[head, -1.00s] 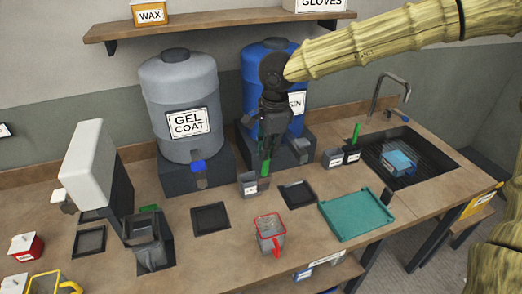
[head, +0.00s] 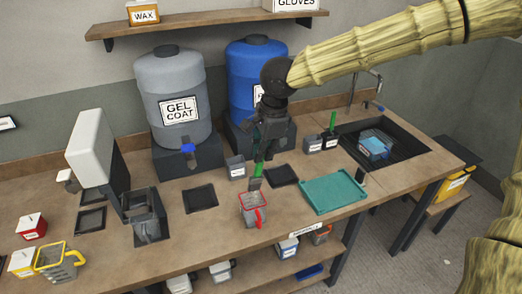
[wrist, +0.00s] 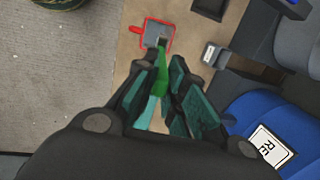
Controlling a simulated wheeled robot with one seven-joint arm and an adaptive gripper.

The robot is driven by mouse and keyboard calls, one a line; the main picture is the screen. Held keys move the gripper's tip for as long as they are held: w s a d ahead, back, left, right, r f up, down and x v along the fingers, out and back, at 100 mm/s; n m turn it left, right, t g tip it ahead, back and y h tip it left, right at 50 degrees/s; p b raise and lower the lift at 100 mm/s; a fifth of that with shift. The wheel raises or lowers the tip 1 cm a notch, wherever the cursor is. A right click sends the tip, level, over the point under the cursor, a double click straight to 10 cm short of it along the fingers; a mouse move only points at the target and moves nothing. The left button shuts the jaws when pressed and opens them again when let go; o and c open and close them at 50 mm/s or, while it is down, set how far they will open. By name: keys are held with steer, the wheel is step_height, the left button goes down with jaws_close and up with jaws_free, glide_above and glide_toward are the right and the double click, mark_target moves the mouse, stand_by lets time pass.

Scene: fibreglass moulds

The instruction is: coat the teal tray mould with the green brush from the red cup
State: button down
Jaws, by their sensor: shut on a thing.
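My gripper (head: 261,155) is shut on the green brush (head: 258,170), which hangs bristles down. In the wrist view, the brush (wrist: 161,82) sits between my dark fingers (wrist: 162,70). The red cup (head: 250,211), grey-sided with a red rim and handle, stands on the bench just below the brush. The brush tip overlaps the cup's far rim in the head view; I cannot tell whether it is inside. The cup also shows in the wrist view (wrist: 153,33). The teal tray mould (head: 334,193) lies flat on the bench to the right of the cup.
A small grey cup (head: 236,168) and dark trays (head: 201,199) (head: 283,176) stand close by. Two small holders (head: 321,143), one with another green brush (head: 332,122), stand near the sink (head: 381,145). The gel coat barrel (head: 172,95) and blue barrel (head: 250,70) stand behind.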

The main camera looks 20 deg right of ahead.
mark_target(260, 184)
steer(key=shift+s+f+b, duration=0.35)
steer(key=shift+f+b, duration=0.1)
steer(key=shift+s+d+b+x, duration=0.15)
steer(key=shift+b+x, duration=0.55)
steer(key=shift+x, duration=1.35)
steer(key=shift+s+d+b+x, duration=0.15)
steer(key=shift+b+x, duration=0.55)
steer(key=shift+x, duration=1.35)
steer(key=shift+s+d+b+x, duration=0.15)
steer(key=shift+b+x, duration=0.55)
steer(key=shift+x, duration=1.35)
steer(key=shift+a+f, duration=0.1)
steer(key=shift+f, duration=0.1)
steer(key=shift+r, duration=0.15)
steer(key=p+v, duration=1)
steer(key=p, duration=0.2)
steer(key=shift+r, duration=0.25)
